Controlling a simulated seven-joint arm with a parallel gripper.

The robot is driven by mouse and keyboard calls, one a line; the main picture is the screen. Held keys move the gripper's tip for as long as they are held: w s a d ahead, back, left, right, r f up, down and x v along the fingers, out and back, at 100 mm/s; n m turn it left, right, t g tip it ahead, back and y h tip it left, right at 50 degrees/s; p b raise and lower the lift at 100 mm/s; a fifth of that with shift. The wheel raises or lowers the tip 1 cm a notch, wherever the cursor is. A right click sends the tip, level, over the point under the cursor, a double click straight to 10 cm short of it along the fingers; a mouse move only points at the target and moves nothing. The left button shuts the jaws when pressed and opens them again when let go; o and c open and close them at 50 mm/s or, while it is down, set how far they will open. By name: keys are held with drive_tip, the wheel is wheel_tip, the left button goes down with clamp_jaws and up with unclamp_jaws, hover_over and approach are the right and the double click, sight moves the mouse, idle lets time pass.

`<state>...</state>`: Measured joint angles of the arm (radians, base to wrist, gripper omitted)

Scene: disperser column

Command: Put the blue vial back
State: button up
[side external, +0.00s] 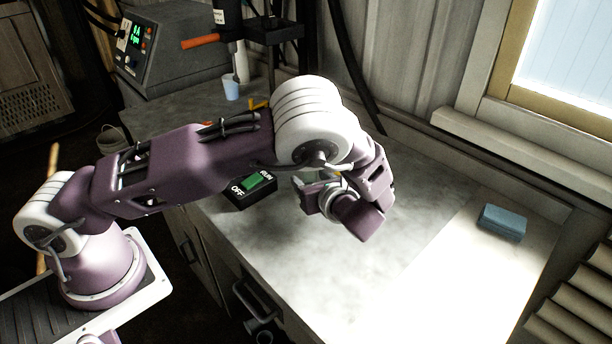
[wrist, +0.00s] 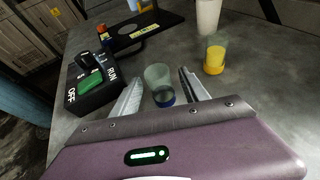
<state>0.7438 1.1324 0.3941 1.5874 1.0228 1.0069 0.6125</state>
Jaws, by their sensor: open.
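The blue vial (wrist: 161,84) is a small clear cup with a dark blue bottom. In the wrist view it stands upright on the grey counter, between the two fingers of my gripper (wrist: 159,76). The fingers are open, with a finger on each side of the vial; I cannot tell whether either touches it. In the side view my gripper (side external: 304,184) is low over the counter beside the switch box, and my arm hides the vial there.
A yellow vial (wrist: 215,56) and a white cup (wrist: 208,16) stand close by on the right. The black RUN/OFF switch box (side external: 252,191) is left of my gripper. A pale blue cup (side external: 231,88) stands near the disperser. A blue block (side external: 502,222) lies right; the front counter is clear.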

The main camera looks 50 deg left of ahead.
drive_tip(key=v, duration=0.8)
drive_tip(key=shift+r, duration=0.1)
drive_tip(key=s+a+r+n+g+h, duration=0.2)
drive_tip(key=s+a+r+n+h, duration=0.15)
drive_tip(key=s+r+n, duration=0.35)
drive_tip(key=s+a+r+n+g+h, duration=0.2)
drive_tip(key=s+r+n+h, duration=0.3)
drive_tip(key=s+r+n, duration=0.25)
drive_tip(key=s+d+r+n+t+h, duration=0.2)
drive_tip(key=s+r+n+t+h, duration=0.2)
drive_tip(key=s+n, duration=0.4)
drive_tip(key=s+r, duration=0.1)
drive_tip(key=s, duration=0.2)
drive_tip(key=shift+d, duration=0.3)
